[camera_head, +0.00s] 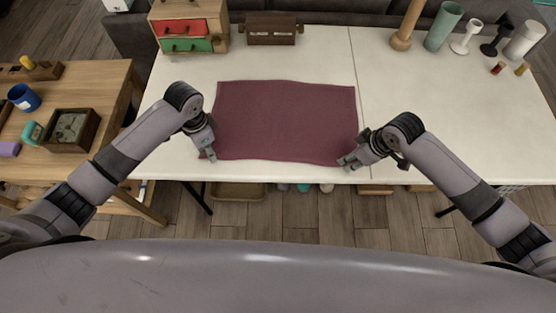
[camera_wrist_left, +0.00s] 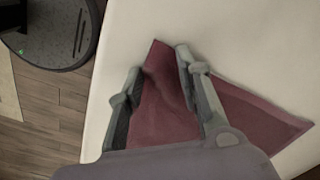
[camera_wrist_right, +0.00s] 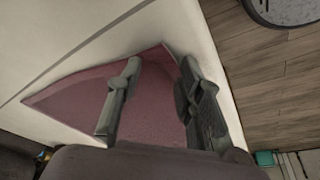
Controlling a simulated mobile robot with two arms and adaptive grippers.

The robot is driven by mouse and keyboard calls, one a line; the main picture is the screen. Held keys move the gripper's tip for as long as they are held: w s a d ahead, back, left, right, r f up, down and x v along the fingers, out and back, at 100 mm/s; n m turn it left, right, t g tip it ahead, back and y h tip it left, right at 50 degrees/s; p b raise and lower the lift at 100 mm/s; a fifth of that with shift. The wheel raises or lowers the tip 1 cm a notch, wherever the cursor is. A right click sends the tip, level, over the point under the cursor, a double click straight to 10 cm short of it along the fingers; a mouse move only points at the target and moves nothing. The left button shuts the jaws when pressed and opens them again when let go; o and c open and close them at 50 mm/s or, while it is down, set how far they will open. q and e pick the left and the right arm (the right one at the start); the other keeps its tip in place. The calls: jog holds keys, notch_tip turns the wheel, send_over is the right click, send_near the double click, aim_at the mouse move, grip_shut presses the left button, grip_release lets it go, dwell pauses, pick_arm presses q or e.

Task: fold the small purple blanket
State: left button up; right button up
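The small purple blanket (camera_head: 285,120) lies flat and spread out on the white table, its long side running left to right. My left gripper (camera_head: 207,156) is at its near left corner. In the left wrist view the fingers (camera_wrist_left: 158,70) are apart, with that corner of the blanket (camera_wrist_left: 158,110) between them and a slight crease in the cloth. My right gripper (camera_head: 345,161) is at the near right corner. In the right wrist view its fingers (camera_wrist_right: 161,66) are apart, with the blanket's corner (camera_wrist_right: 153,100) between them. The fingertips hide little of the cloth.
A small drawer chest (camera_head: 187,30) and a brown box (camera_head: 271,28) stand behind the blanket. Several vases and holders, including a green one (camera_head: 443,27), stand at the back right. A wooden side table (camera_head: 95,90) is at left. The white table (camera_head: 440,110) is clear at right.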

pick_arm(q)
jog(key=shift+s+f, duration=0.1)
jog(key=shift+f, duration=0.15)
grip_shut()
pick_arm(e)
jog(key=shift+d+f, duration=0.15)
jog(key=shift+f, duration=0.1)
grip_shut()
dwell(0.4)
pick_arm(q)
jog(key=shift+r, duration=0.15)
pick_arm(e)
jog(key=shift+r, duration=0.15)
